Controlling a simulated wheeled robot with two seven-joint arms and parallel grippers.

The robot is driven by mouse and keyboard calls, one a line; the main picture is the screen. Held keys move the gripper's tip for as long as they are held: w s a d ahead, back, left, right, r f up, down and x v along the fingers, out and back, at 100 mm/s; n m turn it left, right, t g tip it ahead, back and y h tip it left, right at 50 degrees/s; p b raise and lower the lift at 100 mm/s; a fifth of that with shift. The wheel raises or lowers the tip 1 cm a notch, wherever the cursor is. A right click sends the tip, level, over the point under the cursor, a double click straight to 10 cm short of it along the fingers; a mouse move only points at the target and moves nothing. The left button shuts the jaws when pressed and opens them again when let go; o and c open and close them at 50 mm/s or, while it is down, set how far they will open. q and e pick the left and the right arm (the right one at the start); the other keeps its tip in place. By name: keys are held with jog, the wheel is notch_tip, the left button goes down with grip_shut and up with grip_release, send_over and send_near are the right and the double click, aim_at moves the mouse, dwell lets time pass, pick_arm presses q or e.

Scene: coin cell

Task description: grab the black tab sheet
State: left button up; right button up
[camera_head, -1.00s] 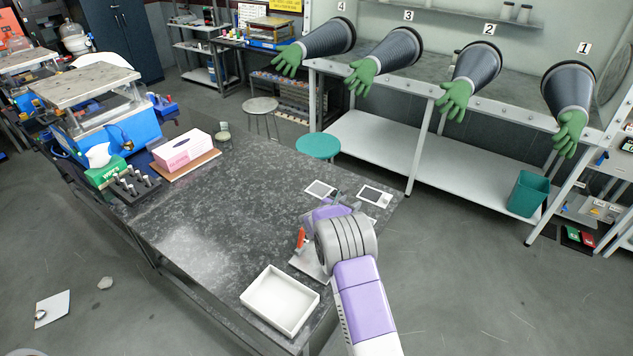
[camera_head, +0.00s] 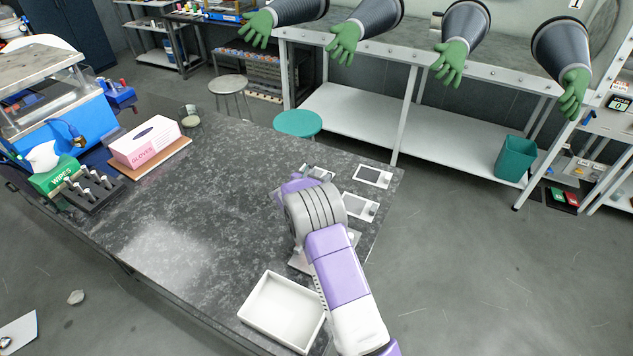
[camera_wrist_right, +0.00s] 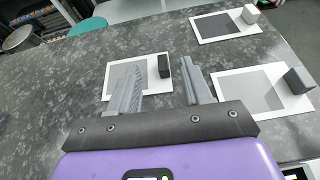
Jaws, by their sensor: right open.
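The black tab sheet is a white-bordered card with a grey panel (camera_wrist_right: 119,78) and a small black block (camera_wrist_right: 163,66) at its right edge. It lies flat on the dark table. In the head view the sheet (camera_head: 318,172) shows just beyond my right gripper, which partly covers it. My right gripper (camera_wrist_right: 162,72) is open and empty, pointing toward this sheet. In the wrist view the black block appears between its fingertips, and the left finger overlaps the sheet; I cannot tell the height above it. My left gripper is in neither view.
A white tray (camera_head: 283,310) sits at the near table edge. A glove box (camera_head: 146,141) stands left; the table's middle is clear.

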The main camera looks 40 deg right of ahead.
notch_tip(320, 180, down, 2)
jog(key=shift+f+b, duration=0.2)
jog(key=shift+b, duration=0.65)
jog(key=shift+x, duration=3.75)
jog(key=shift+f, duration=0.1)
grip_shut()
